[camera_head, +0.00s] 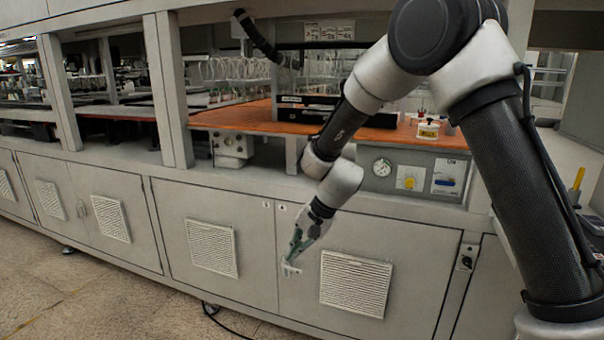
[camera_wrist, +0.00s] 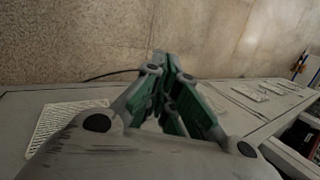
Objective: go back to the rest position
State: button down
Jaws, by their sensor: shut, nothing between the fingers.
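My gripper (camera_head: 291,257) points down and to the left in front of the grey cabinet doors (camera_head: 262,210) in the head view. In the wrist view my gripper (camera_wrist: 160,56) has its green-padded fingers together at the tips, with nothing between them. The floor and the cabinet front show beyond the fingertips. My arm reaches across the right of the head view, bent at the elbow. I cannot tell the exact gap between the fingers and the doors.
An orange worktop (camera_head: 240,118) lies above the cabinets, with a black case (camera_head: 310,104) on it. A panel with a gauge (camera_head: 382,167) and knobs is below. Vented panels (camera_head: 356,284) are on the doors. A black cable (camera_head: 222,318) lies on the floor (camera_head: 90,300), which is otherwise clear at lower left.

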jog(key=s+d+r+n+t+h, duration=0.1)
jog(key=s+d+r+h, duration=0.1)
jog(key=s+d+r, duration=0.5)
jog(key=s+d+r+n+t+h, duration=0.1)
jog(key=s+d+r, duration=0.6)
jog(key=d, duration=1.1)
jog(key=s+d+r+n+t+h, duration=0.2)
jog(key=s+d+r, duration=0.5)
jog(key=s+d, duration=0.4)
jog(key=shift+s+d+r+n+h, duration=0.15)
jog(key=shift+s+d+n+h, duration=0.25)
jog(key=shift+d, duration=0.7)
jog(key=shift+w, duration=0.15)
